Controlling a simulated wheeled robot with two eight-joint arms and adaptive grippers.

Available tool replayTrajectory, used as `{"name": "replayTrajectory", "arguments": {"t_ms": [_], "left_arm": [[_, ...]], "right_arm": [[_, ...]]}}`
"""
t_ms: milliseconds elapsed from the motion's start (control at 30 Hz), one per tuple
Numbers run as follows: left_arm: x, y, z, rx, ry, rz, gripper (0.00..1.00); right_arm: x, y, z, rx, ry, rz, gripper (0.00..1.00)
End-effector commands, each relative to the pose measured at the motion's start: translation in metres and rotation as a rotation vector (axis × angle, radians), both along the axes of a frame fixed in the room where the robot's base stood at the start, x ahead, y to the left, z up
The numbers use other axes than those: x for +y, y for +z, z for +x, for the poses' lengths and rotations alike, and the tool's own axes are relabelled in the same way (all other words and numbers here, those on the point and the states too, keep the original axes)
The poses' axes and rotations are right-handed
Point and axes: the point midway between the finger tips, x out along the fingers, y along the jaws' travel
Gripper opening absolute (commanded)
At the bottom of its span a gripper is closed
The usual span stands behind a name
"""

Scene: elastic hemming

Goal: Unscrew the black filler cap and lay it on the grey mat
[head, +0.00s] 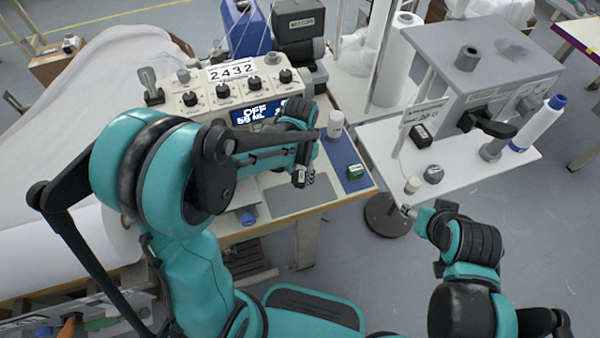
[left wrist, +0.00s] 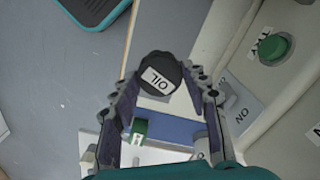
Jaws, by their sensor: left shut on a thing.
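The black filler cap (left wrist: 160,75), with a white "OIL" label, is between the fingertips of my left gripper in the left wrist view. My left gripper (head: 303,175) is shut on it, and the cap (head: 300,180) shows small and dark in the head view. The cap appears clear of the machine, above the table's front part; its exact height is hard to tell. The grey mat (head: 300,202) lies on the table just below and in front of it in the head view, bare where visible. My right gripper (head: 407,211) is at the right, apart from the table; its fingers are unclear.
The sewing machine (head: 232,72) stands behind my left arm. A blue mat (head: 342,156) bears a green box (head: 355,172) and a white bottle (head: 335,124). A white side table (head: 460,170) with a grey unit stands at the right.

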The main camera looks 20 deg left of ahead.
Motion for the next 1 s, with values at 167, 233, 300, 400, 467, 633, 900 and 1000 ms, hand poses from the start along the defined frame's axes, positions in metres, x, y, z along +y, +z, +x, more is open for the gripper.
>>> {"name": "replayTrajectory", "arguments": {"t_ms": [167, 233, 300, 400, 467, 633, 900, 1000], "left_arm": [[0.000, -0.020, 0.000, 0.000, 0.000, 0.000, 0.17], [0.000, -0.029, 0.000, 0.000, 0.000, 0.000, 0.17], [0.000, -0.038, 0.000, 0.000, 0.001, 0.000, 0.17], [0.000, -0.051, 0.000, 0.000, 0.001, 0.000, 0.17], [0.000, -0.058, 0.000, 0.000, 0.001, 0.000, 0.17], [0.000, -0.069, 0.000, 0.000, 0.001, 0.000, 0.17], [0.000, -0.070, 0.000, 0.000, 0.001, 0.000, 0.17], [0.000, -0.070, 0.000, 0.000, 0.001, 0.000, 0.17]], "right_arm": [[0.000, -0.018, 0.000, 0.000, 0.000, 0.000, 0.50], [0.000, -0.025, 0.000, 0.000, 0.000, 0.000, 0.50], [0.000, -0.033, 0.000, 0.000, 0.000, 0.000, 0.50], [0.000, -0.044, 0.000, 0.000, 0.000, 0.000, 0.50], [0.000, -0.049, 0.000, 0.000, 0.000, 0.000, 0.50], [0.000, -0.059, 0.000, 0.000, 0.000, 0.000, 0.50], [0.000, -0.059, 0.000, 0.000, 0.000, 0.000, 0.50], [0.000, -0.059, 0.000, 0.000, 0.000, 0.000, 0.50]]}}
